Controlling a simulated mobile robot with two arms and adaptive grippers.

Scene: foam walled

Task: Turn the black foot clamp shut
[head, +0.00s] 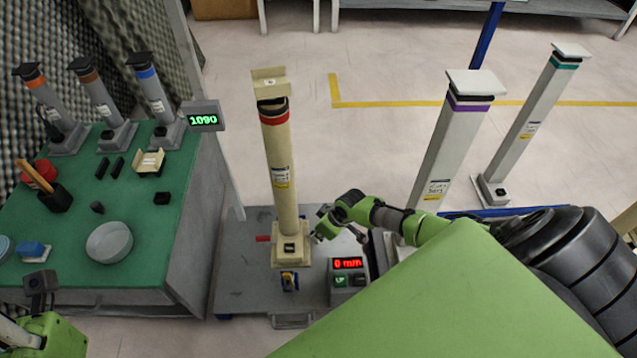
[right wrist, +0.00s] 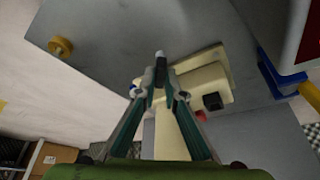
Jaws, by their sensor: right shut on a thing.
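A beige column (head: 278,170) with a red band stands upright on its square foot plate (head: 278,259) on a grey cart. My right gripper (head: 319,237) is at the right side of this foot. In the right wrist view its two fingers (right wrist: 160,88) come together on a small dark piece with a pale tip, which I take for the black foot clamp (right wrist: 160,68). The foot plate (right wrist: 205,82) lies just behind it. The fingers hide much of the clamp, and I cannot tell its angle. My left gripper's fingers are not visible.
A control box (head: 347,275) reads 0 mm. A green-topped bench (head: 130,205) stands left; pale columns (head: 455,145) stand right.

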